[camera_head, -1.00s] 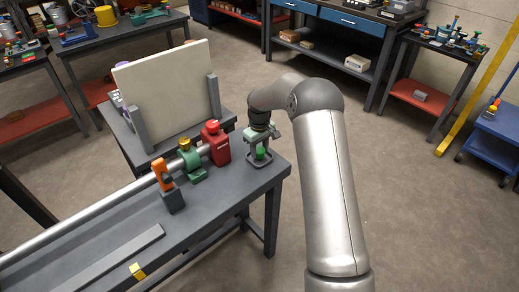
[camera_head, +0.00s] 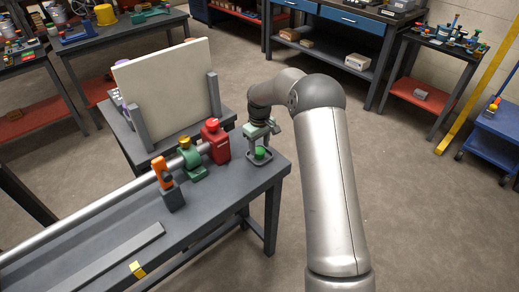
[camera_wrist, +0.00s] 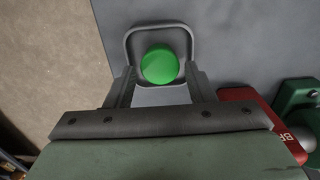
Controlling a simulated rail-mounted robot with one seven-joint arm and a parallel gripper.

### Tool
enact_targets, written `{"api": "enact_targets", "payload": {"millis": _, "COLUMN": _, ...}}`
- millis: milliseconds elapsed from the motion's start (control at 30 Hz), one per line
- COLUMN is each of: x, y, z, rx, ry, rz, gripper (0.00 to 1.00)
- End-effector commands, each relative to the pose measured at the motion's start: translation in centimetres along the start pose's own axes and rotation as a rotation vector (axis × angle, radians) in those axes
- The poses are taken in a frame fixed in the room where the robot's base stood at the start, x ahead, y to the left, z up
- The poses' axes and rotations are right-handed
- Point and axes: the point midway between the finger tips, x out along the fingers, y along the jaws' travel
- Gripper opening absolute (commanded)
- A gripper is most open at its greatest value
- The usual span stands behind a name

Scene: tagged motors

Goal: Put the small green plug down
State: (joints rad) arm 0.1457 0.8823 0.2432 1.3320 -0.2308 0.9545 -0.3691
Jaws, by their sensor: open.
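The small green plug (camera_head: 261,153) stands at the right end of the workbench, on or in a small grey tray (camera_wrist: 133,37). In the wrist view the plug (camera_wrist: 160,65) shows as a bright green round top inside the tray's raised rim. My gripper (camera_head: 260,146) is right above the plug in the head view. In the wrist view its two fingers (camera_wrist: 160,88) are spread apart, just short of the plug's near side. I see no contact between the fingers and the plug. The plug's underside is hidden.
A red block (camera_head: 215,142), a green-based fitting (camera_head: 192,160) and an orange clamp (camera_head: 163,174) stand left along a long metal pipe (camera_head: 95,208). A pale upright panel (camera_head: 165,88) stands behind. The bench edge is close on the right. The bench front holds a flat bar (camera_head: 112,258).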

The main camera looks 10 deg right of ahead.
Motion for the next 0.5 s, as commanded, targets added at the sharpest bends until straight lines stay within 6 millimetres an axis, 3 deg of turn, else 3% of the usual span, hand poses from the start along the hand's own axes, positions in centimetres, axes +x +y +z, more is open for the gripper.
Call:
{"api": "enact_targets", "payload": {"millis": 300, "x": -6.8, "y": 0.0, "z": -0.1, "rx": 0.0, "ry": 0.004, "rz": 0.002, "gripper": 0.49}}
{"api": "enact_targets", "payload": {"millis": 500, "x": -9.3, "y": 0.0, "z": 0.0, "rx": 0.0, "ry": 0.001, "rz": 0.001, "gripper": 0.49}}
